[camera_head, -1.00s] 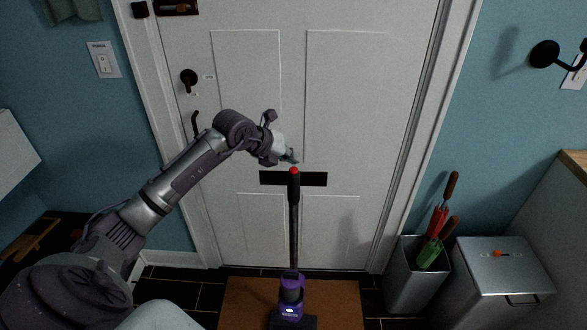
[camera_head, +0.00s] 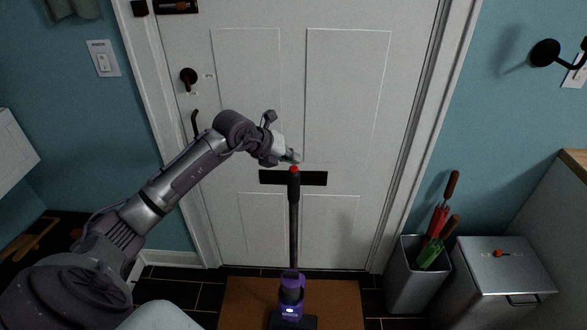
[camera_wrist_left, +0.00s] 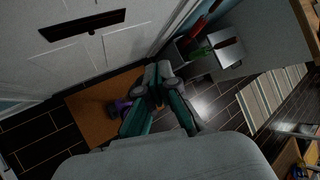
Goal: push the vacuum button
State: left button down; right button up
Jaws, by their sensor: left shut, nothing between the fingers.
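The vacuum (camera_head: 293,225) stands upright on a brown mat in front of the white door, with a black handle and a purple base. Its red button (camera_head: 294,170) is on top of the handle. My left gripper (camera_head: 296,158) is shut and empty, its fingertips right at the red button; I cannot tell whether they touch it. In the left wrist view, the left gripper (camera_wrist_left: 157,75) covers the button and handle, and part of the purple vacuum base (camera_wrist_left: 122,106) shows behind it. My right gripper is not in view.
The white door (camera_head: 345,100) with a black mail slot (camera_head: 318,179) is behind the vacuum. The brown mat (camera_head: 340,300) lies on dark tile. At right stand a metal umbrella bin (camera_head: 405,285) and a lidded metal box (camera_head: 500,270).

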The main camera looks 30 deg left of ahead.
aim_at(292, 168)
pick_arm(q)
jog(key=shift+f+b, duration=0.45)
jog(key=shift+f, duration=0.2)
dwell(0.6)
jog(key=shift+r, duration=0.15)
jog(key=shift+r+p, duration=0.65)
jog(key=shift+r, duration=0.2)
notch_tip(292, 168, up, 6)
jog(key=p, duration=0.3)
dwell(0.5)
